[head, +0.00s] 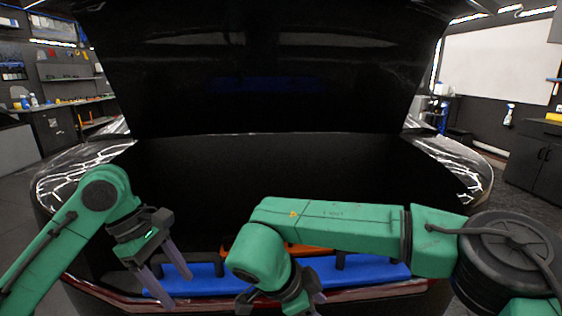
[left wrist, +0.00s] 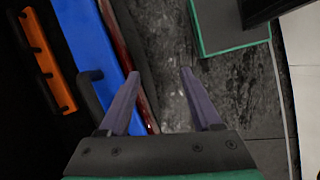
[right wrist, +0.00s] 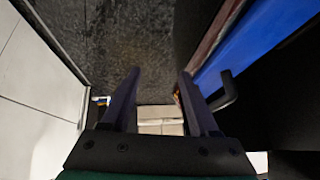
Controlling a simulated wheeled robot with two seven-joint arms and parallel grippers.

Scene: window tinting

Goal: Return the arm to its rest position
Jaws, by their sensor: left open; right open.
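My left gripper (head: 174,272) is open and empty over the left end of the blue case or panel at the trunk's rear edge. Its two fingers show apart in the left wrist view (left wrist: 160,100), with floor between them. My right arm (head: 340,228) crosses the lower middle of the head view, bent down at the wrist. The right gripper's fingers are mostly hidden in the head view. In the right wrist view the right gripper (right wrist: 158,95) is open and empty, with floor and pale objects beyond it.
The blue piece (head: 372,274) with dark handles lies along the open car trunk's (head: 300,180) rear edge, and an orange piece (left wrist: 60,90) lies behind it. The raised lid (head: 260,70) is above. A workbench (head: 60,110) stands left, a dark cabinet (head: 535,165) right.

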